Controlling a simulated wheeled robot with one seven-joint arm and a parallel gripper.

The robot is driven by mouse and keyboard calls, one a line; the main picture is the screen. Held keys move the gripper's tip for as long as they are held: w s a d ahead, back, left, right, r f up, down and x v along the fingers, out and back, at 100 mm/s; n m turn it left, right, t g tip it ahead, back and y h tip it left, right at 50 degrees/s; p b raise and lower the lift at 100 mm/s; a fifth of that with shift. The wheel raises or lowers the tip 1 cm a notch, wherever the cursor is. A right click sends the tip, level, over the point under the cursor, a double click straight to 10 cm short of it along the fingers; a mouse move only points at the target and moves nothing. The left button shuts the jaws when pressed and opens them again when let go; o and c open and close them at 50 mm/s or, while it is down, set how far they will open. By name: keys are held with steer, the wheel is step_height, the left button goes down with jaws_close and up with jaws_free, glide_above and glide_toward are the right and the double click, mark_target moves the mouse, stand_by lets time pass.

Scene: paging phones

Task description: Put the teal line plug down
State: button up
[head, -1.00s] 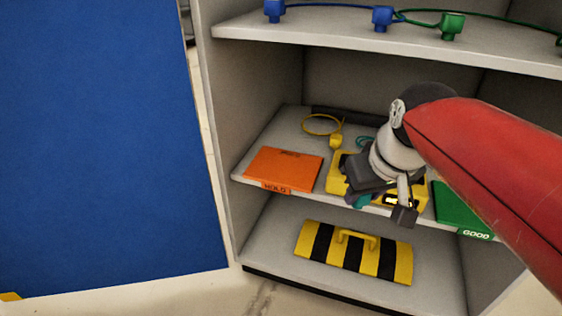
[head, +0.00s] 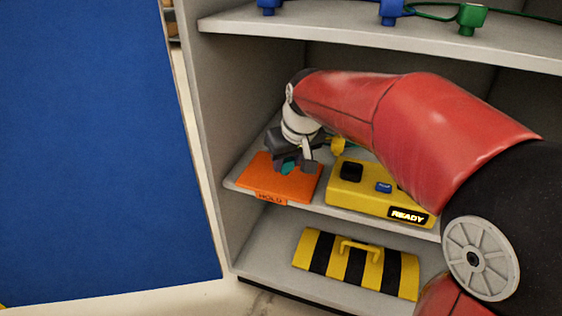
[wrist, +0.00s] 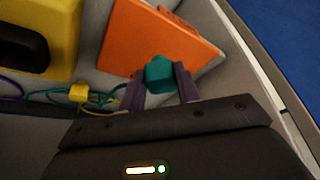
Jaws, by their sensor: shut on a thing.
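My gripper (head: 293,167) is shut on the teal line plug (head: 289,168) and holds it over the orange HOLD pad (head: 262,182) on the middle shelf. In the wrist view the teal plug (wrist: 160,75) sits between the two fingers, in front of the orange pad (wrist: 150,40). I cannot tell whether the plug touches the pad. The yellow box (head: 368,200) with a lit READY display stands to the right of the pad.
A yellow plug (head: 338,145) lies behind, with a teal cord near it in the wrist view (wrist: 110,100). Blue and green plugs (head: 470,17) sit on the upper shelf. A striped yellow-black case (head: 338,263) is on the bottom shelf. A blue panel (head: 95,140) stands left.

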steer(key=w, duration=0.1)
steer(key=w+a, duration=0.1)
steer(key=w, duration=0.1)
steer(key=shift+a, duration=0.25)
steer(key=shift+f+b, duration=0.5)
steer(key=shift+f, duration=1.25)
steer(key=shift+f, duration=0.15)
steer(key=o, duration=1.1)
steer(key=shift+c, duration=0.2)
